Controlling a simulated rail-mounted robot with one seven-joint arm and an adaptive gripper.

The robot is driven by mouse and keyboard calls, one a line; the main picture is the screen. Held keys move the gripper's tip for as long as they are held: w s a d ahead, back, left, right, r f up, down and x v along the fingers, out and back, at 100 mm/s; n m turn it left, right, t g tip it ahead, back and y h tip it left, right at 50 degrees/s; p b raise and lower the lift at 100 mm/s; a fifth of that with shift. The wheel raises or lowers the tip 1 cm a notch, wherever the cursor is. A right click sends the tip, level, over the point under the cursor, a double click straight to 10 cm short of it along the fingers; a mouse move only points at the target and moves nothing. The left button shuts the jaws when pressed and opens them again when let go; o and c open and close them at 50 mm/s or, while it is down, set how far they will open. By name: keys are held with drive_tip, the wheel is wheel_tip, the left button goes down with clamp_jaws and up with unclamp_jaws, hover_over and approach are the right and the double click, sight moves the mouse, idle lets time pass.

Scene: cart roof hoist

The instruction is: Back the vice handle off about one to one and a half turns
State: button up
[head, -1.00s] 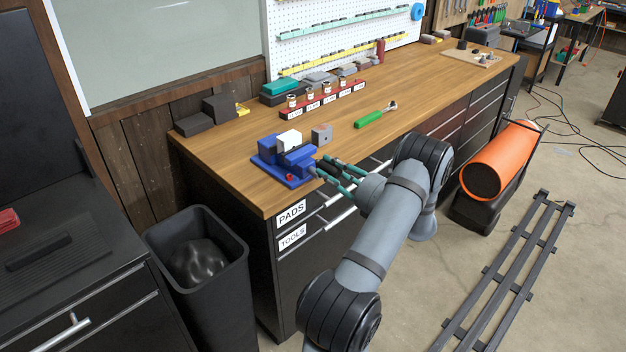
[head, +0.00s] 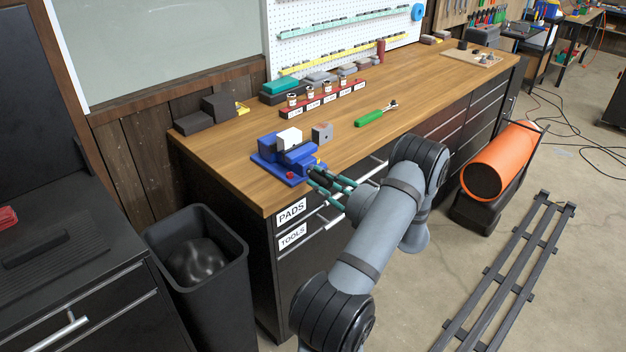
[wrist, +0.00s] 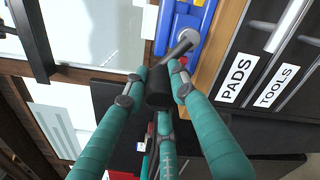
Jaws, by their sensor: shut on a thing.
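The blue vice (head: 283,160) stands at the near left corner of the wooden bench, with a white block (head: 289,138) in its jaws. Its grey screw (wrist: 182,46) and dark handle end (wrist: 158,88) show in the wrist view, below the blue vice body (wrist: 183,22). My gripper (head: 316,184) is at the front of the vice, just off the bench edge. In the wrist view the teal fingers of my gripper (wrist: 154,88) are shut around the dark handle end. The fingers hide part of the handle in the head view.
A small grey block (head: 322,132) and a green-handled tool (head: 370,118) lie on the bench right of the vice. Drawers with bar handles (head: 345,208) are below my gripper. A black bin (head: 205,262) stands at the bench's left end.

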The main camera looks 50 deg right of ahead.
wheel_tip(320, 180, down, 6)
drive_tip(key=d+b, duration=0.1)
drive_tip(key=b, duration=0.4)
drive_tip(key=shift+s+d+f, duration=0.15)
drive_tip(key=shift+d, duration=0.15)
drive_tip(key=o, duration=0.6)
drive_tip(key=shift+o, duration=1.4)
drive_tip(key=o, duration=0.6)
drive_tip(key=shift+a+f, duration=0.15)
drive_tip(key=shift+a, duration=0.15)
